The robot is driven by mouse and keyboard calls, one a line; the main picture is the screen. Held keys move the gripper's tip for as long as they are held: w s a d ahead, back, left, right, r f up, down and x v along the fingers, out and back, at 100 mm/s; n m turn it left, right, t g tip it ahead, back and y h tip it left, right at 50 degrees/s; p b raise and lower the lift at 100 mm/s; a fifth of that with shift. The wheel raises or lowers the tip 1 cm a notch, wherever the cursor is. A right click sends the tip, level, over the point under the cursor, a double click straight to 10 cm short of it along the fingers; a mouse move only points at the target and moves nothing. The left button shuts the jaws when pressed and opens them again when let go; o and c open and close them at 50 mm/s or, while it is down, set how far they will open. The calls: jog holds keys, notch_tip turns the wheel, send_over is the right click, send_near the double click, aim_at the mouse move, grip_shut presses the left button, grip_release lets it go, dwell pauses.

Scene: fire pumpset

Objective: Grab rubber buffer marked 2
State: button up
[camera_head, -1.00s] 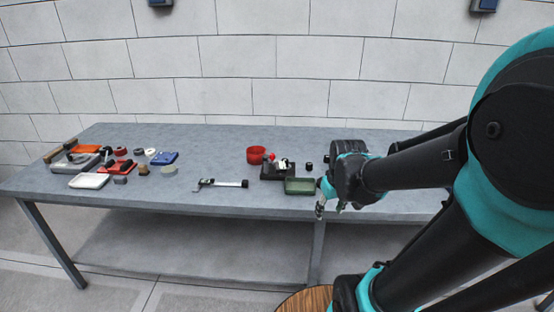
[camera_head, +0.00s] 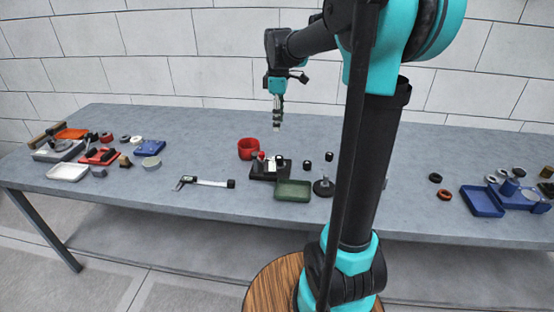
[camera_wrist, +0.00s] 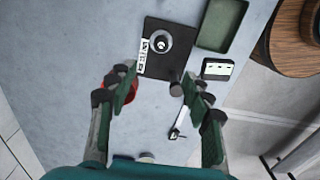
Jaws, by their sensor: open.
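I cannot read a mark 2 on anything, so I cannot tell which piece is the rubber buffer. Two small black cylinders, one nearer (camera_head: 307,166) and one farther (camera_head: 329,157), stand on the table right of a black fixture (camera_head: 284,174). My gripper (camera_head: 277,126) points down, raised above the table behind the red bowl. In the wrist view my gripper (camera_wrist: 160,88) is open, fingers apart, holding nothing.
A red bowl (camera_head: 248,149), green tray (camera_head: 293,190), caliper (camera_head: 205,183) and round-based black piece (camera_head: 323,188) are near the fixture. Blue trays (camera_head: 482,202) with small rings stand right; several parts and a white tray (camera_head: 68,173) stand left. My arm hides part of the table.

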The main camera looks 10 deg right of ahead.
aim_at(279, 157)
notch_tip(279, 157, down, 15)
jog(key=shift+s+d+r, duration=0.1)
jog(key=shift+d, duration=0.05)
dwell(0.4)
jog(key=c, duration=1.1)
